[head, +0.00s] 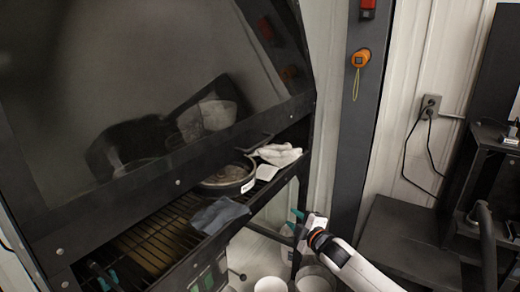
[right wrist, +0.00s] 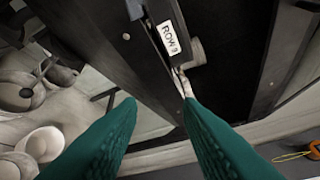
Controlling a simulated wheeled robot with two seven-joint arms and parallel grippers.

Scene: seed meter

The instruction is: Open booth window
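The booth window (head: 120,90) is a large dark, slanted pane in a black frame in the head view. Its lower frame bar (head: 190,172) sits above the booth's wire rack, with a gap between them. My right gripper (head: 295,224) is open and empty, below and right of the booth's front corner, apart from the window. In the right wrist view its green fingers (right wrist: 158,105) are spread, with a dark rail bearing a "ROW 9" label (right wrist: 169,37) beyond them. My left gripper (head: 109,280) shows only as teal fingertips by the rack at the lower left; they look parted.
On the wire rack (head: 150,240) are a round lidded pan (head: 228,178), white gloves (head: 278,154) and a grey cloth (head: 219,214). White cups (head: 270,284) stand below. A dark post (head: 362,120) with an orange device (head: 361,58) stands right of the booth.

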